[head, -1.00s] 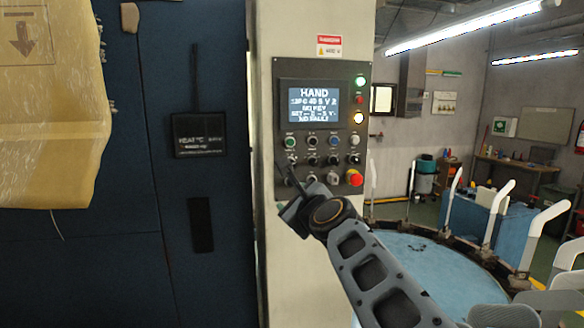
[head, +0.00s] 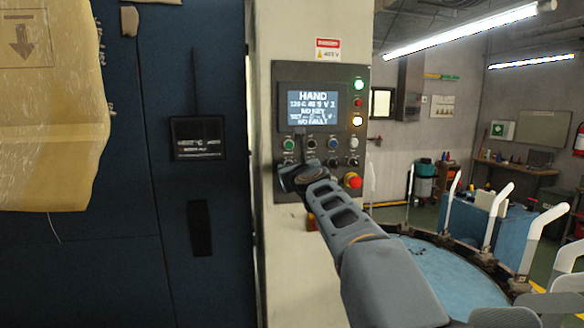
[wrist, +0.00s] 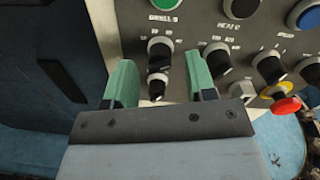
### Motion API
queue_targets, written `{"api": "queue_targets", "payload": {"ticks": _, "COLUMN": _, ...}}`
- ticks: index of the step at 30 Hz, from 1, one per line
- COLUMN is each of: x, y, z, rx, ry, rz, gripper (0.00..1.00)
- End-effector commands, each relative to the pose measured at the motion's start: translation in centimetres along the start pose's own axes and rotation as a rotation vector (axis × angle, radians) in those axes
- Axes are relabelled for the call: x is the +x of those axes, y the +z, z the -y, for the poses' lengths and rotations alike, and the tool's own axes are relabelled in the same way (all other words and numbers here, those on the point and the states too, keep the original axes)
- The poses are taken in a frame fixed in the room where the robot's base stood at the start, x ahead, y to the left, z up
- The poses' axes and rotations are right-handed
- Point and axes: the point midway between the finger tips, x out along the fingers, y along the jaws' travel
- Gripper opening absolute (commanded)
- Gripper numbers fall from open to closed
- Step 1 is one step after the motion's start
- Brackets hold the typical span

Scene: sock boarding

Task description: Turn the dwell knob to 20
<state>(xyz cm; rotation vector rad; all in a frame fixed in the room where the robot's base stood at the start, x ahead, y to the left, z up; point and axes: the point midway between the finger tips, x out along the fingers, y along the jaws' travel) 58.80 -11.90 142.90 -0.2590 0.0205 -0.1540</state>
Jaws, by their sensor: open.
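The control panel (head: 345,85) stands on a pale column. In the wrist view, a black knob (wrist: 160,48) sits under a label that seems to read DWELL S. Its pointer setting is too small to read. A smaller knob (wrist: 157,86) sits just below it. My gripper (wrist: 160,68) is open, its two green fingers either side of these knobs, with gaps and nothing held. I cannot tell how far the fingertips are from the panel. In the head view my gripper hides the panel's lower left knobs. The display (head: 312,105) reads HAND, with what looks like 120 C 40 S.
More knobs (wrist: 217,58) lie to the right, with a green button (wrist: 163,4) above. A red emergency button (wrist: 286,105) is at the lower right. A dark blue cabinet (head: 200,250) stands left of the column. A round blue table (head: 440,275) is at right.

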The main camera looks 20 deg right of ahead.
Motion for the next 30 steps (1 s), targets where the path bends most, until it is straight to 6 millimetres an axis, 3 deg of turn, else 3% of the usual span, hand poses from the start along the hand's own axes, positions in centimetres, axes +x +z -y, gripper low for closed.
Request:
{"api": "queue_targets", "payload": {"ticks": 6, "x": 1.3, "y": 0.0, "z": 0.0, "rx": -0.001, "ry": 0.0, "rz": 0.001, "gripper": 0.51}}
{"api": "queue_targets", "payload": {"ticks": 16, "x": 1.5, "y": 0.0, "z": 0.0, "rx": -0.001, "ry": 0.0, "rz": 0.0, "gripper": 0.51}}
{"api": "queue_targets", "payload": {"ticks": 30, "x": 1.5, "y": 0.0, "z": 0.0, "rx": -0.001, "ry": -0.001, "rz": 0.0, "gripper": 0.06}}
